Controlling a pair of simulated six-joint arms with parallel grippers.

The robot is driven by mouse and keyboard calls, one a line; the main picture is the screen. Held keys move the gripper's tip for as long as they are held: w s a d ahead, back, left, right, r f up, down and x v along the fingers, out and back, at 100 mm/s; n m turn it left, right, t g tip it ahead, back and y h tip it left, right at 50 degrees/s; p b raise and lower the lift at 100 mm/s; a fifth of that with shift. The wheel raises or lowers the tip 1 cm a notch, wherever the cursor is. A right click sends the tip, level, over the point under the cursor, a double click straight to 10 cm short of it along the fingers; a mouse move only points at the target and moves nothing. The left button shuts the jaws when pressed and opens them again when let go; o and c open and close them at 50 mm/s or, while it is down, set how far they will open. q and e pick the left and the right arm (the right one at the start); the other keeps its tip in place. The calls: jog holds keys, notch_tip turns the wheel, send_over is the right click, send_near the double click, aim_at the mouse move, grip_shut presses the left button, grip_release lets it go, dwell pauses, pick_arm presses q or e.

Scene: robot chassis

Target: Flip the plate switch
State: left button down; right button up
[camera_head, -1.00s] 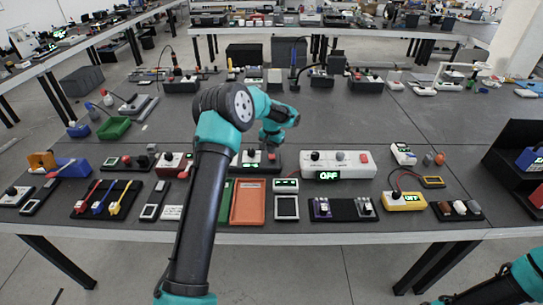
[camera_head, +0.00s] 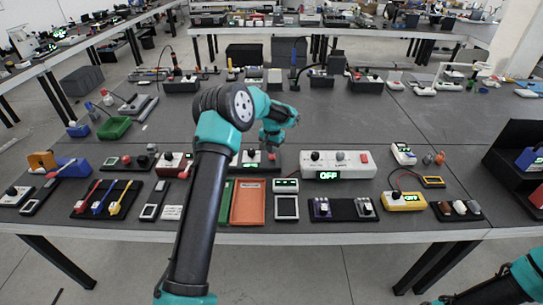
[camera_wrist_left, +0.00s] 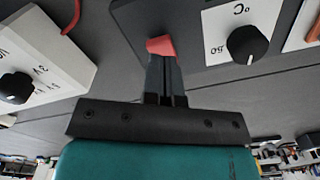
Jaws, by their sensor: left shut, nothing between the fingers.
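A dark panel (camera_head: 232,165) carries a white plate with a black knob (camera_head: 251,153) and a small red switch (camera_head: 271,157). In the left wrist view the knob (camera_wrist_left: 245,44) sits on a white face marked °C, and the red switch (camera_wrist_left: 160,45) shows at my fingertips. My left gripper (camera_head: 270,150) is shut and empty, pointing down over the red switch. Its tips (camera_wrist_left: 165,62) overlap the switch's near edge in that view; I cannot tell whether they touch it. My right gripper is outside the head view; only part of that arm shows at bottom right.
A white power strip (camera_head: 337,158) reading OFF stands just right of the panel. An orange tray (camera_head: 248,203) lies in front. Left of the panel is another knob box (camera_head: 172,160) with a red lever. The table behind the panel is mostly clear.

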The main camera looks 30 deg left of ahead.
aim_at(272, 157)
pick_arm(q)
jog(key=shift+f, duration=1.3)
dwell(1.4)
jog(key=shift+r, duration=3.55)
